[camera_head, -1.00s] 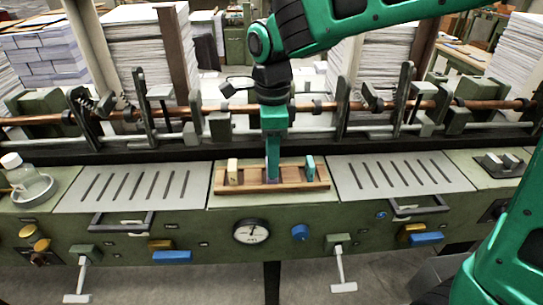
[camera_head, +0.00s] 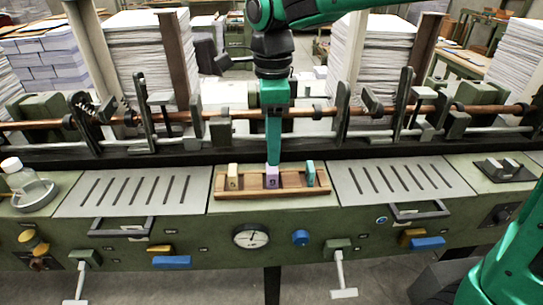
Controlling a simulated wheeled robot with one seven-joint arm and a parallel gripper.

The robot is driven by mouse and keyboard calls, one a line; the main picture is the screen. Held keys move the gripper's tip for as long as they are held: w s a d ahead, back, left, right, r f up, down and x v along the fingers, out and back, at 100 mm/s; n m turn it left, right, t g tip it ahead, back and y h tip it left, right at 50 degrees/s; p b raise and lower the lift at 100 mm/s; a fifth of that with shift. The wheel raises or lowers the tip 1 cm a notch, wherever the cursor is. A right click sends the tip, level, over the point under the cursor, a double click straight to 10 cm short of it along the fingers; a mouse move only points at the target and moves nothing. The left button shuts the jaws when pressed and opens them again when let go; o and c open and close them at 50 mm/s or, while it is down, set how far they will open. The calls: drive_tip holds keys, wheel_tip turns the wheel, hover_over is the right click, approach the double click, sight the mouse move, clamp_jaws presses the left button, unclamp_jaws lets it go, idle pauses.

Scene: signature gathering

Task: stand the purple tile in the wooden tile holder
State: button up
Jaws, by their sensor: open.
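The wooden tile holder (camera_head: 292,189) lies on the green machine's top, centred in the head view. The purple tile (camera_head: 271,179) stands upright in its middle. A cream tile (camera_head: 233,177) stands to its left and a teal tile (camera_head: 311,174) to its right, both in the holder. My gripper (camera_head: 273,161) points straight down just above and behind the purple tile. It is open. From this angle I cannot tell whether its fingertips still touch the tile's top.
Slotted grey plates (camera_head: 130,191) and (camera_head: 395,186) flank the holder. A copper-coloured rod (camera_head: 380,111) and upright brackets run behind it. A glass bottle in a dish (camera_head: 35,190) stands at far left. A gauge (camera_head: 251,237) is on the front panel.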

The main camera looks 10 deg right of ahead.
wheel_tip(320, 180, up, 6)
drive_tip(key=d+f+n, duration=0.3)
drive_tip(key=d, duration=0.9)
drive_tip(key=s+d+f+n, duration=0.2)
drive_tip(key=s+d, duration=0.2)
drive_tip(key=d, duration=0.2)
drive_tip(key=s+d+f+n, duration=0.2)
drive_tip(key=s+d+f, duration=0.1)
drive_tip(key=s+d, duration=0.2)
drive_tip(key=s+d+f+n, duration=0.2)
drive_tip(key=s+d+f, duration=0.1)
drive_tip(key=d, duration=0.6)
drive_tip(key=shift+s, duration=0.9)
drive_tip(key=s+d+f+n, duration=0.3)
drive_tip(key=s+f, duration=0.1)
drive_tip(key=s, duration=0.3)
drive_tip(key=shift+d+f, duration=0.1)
